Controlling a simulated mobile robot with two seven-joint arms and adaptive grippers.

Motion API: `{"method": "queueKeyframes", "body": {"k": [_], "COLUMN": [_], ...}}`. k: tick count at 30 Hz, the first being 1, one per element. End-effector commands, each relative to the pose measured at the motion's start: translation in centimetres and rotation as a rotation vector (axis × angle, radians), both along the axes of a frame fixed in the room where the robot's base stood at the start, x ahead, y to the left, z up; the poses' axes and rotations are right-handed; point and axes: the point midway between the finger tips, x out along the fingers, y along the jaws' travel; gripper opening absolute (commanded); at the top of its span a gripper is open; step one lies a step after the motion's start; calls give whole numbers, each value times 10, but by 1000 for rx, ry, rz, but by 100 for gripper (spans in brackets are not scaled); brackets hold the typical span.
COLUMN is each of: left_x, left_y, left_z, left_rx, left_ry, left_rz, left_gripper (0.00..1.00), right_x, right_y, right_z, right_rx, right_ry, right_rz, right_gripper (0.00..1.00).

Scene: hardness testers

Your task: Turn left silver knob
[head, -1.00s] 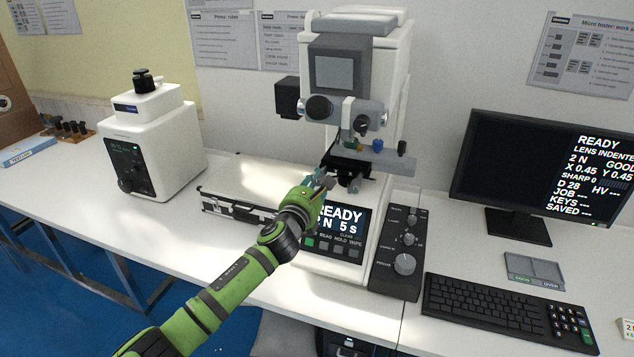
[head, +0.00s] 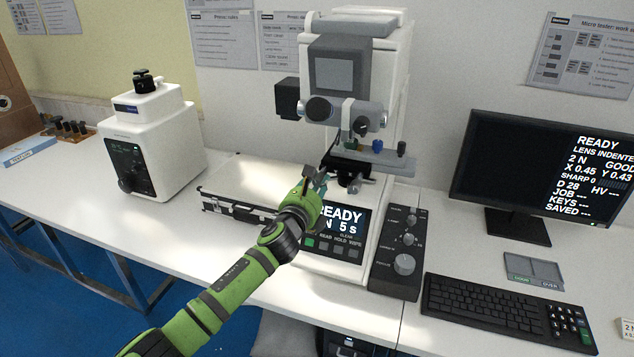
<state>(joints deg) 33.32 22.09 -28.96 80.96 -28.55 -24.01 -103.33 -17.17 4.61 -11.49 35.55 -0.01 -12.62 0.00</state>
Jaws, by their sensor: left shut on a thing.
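The micro hardness tester (head: 385,105) stands at the back of the bench, with a dark stage (head: 347,167) under its lens. My left gripper (head: 320,178) is at the left front of the stage, shut on the left silver knob, which its fingers mostly hide. Another silver knob (head: 357,185) shows just to the right, clear of the fingers. The monitor (head: 520,165) reads READY, X 0.45, Y 0.43. My right gripper is not in view.
A lit READY panel (head: 345,216) is below the stage, partly behind my left arm. A dial box (head: 398,262) and a keyboard (head: 490,308) lie to the right. A flat case (head: 235,190) and a white tester (head: 150,145) stand to the left.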

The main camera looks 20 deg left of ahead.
Motion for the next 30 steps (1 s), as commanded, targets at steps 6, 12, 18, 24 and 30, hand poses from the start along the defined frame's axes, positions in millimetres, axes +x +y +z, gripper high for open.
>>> {"method": "queueKeyframes", "body": {"k": [6,12,18,24,30], "left_x": [1,1,1,1,1], "left_y": [1,2,3,3,3], "left_z": [6,7,6,6,6], "left_rx": [-208,-399,-590,-780,-970], "left_ry": [-4,1,8,14,21], "left_rz": [1,0,0,0,-1], "left_gripper": [0,0,0,0,0], "right_x": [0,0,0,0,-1], "right_y": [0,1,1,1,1], "right_z": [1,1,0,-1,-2], "right_rx": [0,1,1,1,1], "right_ry": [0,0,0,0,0], "right_rz": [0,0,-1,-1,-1], "right_gripper": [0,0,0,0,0]}}
